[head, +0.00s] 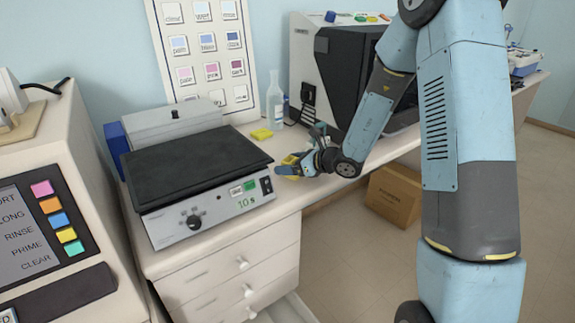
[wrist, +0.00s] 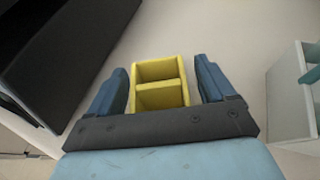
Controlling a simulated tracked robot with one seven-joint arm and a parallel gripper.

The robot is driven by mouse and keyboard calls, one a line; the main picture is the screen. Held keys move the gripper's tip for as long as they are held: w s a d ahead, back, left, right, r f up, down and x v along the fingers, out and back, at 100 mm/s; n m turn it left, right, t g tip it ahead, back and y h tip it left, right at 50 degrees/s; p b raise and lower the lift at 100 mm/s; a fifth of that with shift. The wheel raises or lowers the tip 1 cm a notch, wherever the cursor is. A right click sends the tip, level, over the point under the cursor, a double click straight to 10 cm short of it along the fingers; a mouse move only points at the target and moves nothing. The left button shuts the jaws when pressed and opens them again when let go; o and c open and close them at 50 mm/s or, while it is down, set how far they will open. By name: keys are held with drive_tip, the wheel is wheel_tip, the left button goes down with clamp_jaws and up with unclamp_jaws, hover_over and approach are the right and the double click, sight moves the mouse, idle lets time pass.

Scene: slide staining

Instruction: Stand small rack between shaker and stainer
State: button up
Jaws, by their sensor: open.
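The small rack (wrist: 160,82) is yellow with two open compartments. In the wrist view it sits between the two blue fingers of my gripper (wrist: 162,86), which are open with a gap on each side. In the head view the rack (head: 291,158) shows partly behind my gripper (head: 291,167), low over the bench near its front edge. I cannot tell whether the rack touches the bench. The shaker (head: 190,160), with a black mat and a "10 s" display, is just left of it. A white and black machine (head: 345,60), perhaps the stainer, stands behind right.
A yellow block (head: 262,134) and a clear bottle (head: 274,95) stand behind the rack. A panel machine (head: 50,220) with coloured buttons is at far left. A cardboard box (head: 394,195) is on the floor.

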drive_tip(key=shift+r, duration=0.15)
drive_tip(key=v, duration=1.2)
drive_tip(key=s+a+r+n+g+h, duration=0.15)
drive_tip(key=s+r+n+g, duration=0.35)
drive_tip(key=s+r+n, duration=0.7)
drive_tip(key=s+d+r+n+t+h, duration=0.1)
drive_tip(key=s+d+r+n+h, duration=0.2)
drive_tip(key=s+d+n+h, duration=0.2)
drive_tip(key=s+d+r+n+t+h, duration=0.2)
drive_tip(key=s+d+n, duration=0.5)
drive_tip(key=s, duration=0.4)
drive_tip(key=r+h, duration=0.1)
drive_tip(key=h, duration=0.1)
drive_tip(key=shift+d+r+n+h, duration=0.3)
drive_tip(key=shift+d+n+h, duration=0.05)
drive_tip(key=shift+n, duration=0.05)
